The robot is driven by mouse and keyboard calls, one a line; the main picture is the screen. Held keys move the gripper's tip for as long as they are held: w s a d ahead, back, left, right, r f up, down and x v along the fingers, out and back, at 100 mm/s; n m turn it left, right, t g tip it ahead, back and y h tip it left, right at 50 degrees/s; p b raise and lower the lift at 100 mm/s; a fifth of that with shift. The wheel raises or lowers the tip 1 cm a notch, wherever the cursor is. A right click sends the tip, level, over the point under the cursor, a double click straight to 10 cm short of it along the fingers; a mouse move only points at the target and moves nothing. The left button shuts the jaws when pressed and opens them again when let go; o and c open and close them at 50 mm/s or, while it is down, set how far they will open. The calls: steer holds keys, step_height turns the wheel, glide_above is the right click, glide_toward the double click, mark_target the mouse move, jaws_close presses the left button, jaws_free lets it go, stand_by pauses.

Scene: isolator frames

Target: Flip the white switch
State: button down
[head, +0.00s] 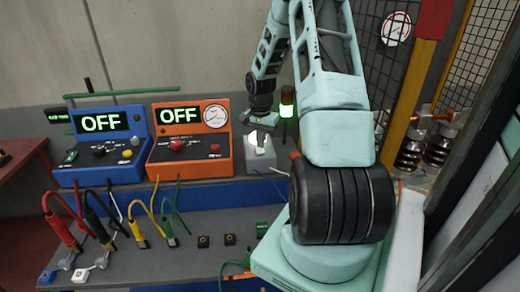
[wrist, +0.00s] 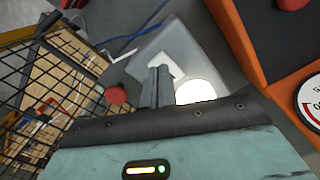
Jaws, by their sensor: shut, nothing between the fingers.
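A small grey box (head: 260,160) stands on the bench right of the orange unit. It carries the white switch (head: 260,149) and a bright white round lamp (head: 252,137). In the wrist view, the white switch (wrist: 172,62) shows at the fingertips, beside the glowing lamp (wrist: 195,92). My gripper (wrist: 160,70) is shut and empty, with its fingers pointing at the switch. I cannot tell whether they touch it. In the head view, the hand of my gripper (head: 261,128) is just above the box, and the fingers are hard to make out.
The orange unit (head: 190,145) and blue unit (head: 100,150) both read OFF. Cables with red, black and yellow plugs (head: 140,225) cover the lower shelf. Wire mesh (wrist: 40,90) shows left in the wrist view.

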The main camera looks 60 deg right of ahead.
mark_target(261, 151)
steer(key=shift+f+b, duration=0.65)
steer(key=shift+f, duration=0.3)
stand_by(0.6)
steer(key=shift+r, duration=0.1)
steer(key=shift+r+p, duration=2.75)
steer(key=shift+r, duration=0.75)
